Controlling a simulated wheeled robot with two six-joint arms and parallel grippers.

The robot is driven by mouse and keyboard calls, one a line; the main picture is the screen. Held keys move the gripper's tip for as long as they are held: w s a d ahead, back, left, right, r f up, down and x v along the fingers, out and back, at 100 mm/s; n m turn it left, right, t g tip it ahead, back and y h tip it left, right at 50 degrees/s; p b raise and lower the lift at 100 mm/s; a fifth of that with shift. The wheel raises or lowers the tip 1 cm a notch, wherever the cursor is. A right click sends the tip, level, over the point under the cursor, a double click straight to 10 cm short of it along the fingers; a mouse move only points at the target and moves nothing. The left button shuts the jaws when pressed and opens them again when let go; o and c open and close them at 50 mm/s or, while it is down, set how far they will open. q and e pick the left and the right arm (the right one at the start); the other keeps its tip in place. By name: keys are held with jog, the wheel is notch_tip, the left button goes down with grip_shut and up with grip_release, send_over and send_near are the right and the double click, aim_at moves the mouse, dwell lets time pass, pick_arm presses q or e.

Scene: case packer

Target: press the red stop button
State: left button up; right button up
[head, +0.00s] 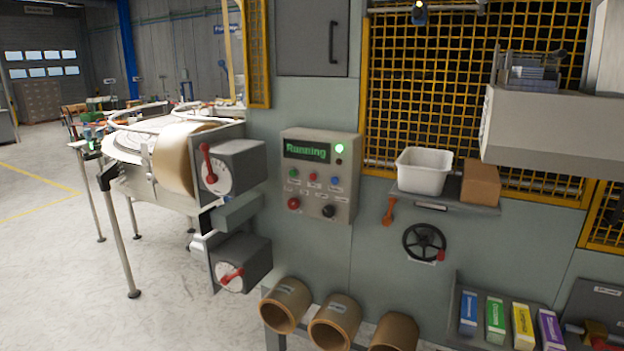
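The control panel (345,197) is a beige box on the grey machine wall, left of the picture's middle. Its display (307,151) reads "Running" in green, and a green lamp (339,148) beside it is lit. A small red button (313,177) sits in the upper row between a green button (293,173) and a blue button (335,181). A larger red mushroom-shaped button (293,203) is at the lower left, with a black knob (329,211) to its right. The labels are too small to read. Neither of my grippers is in view.
Left of the panel, two grey dial boxes with red levers (234,166) (241,262) jut out. To the right, a shelf holds a white bin (424,172) and a brown box (480,181), above a black handwheel (425,243). Cardboard tubes (285,304) lie below.

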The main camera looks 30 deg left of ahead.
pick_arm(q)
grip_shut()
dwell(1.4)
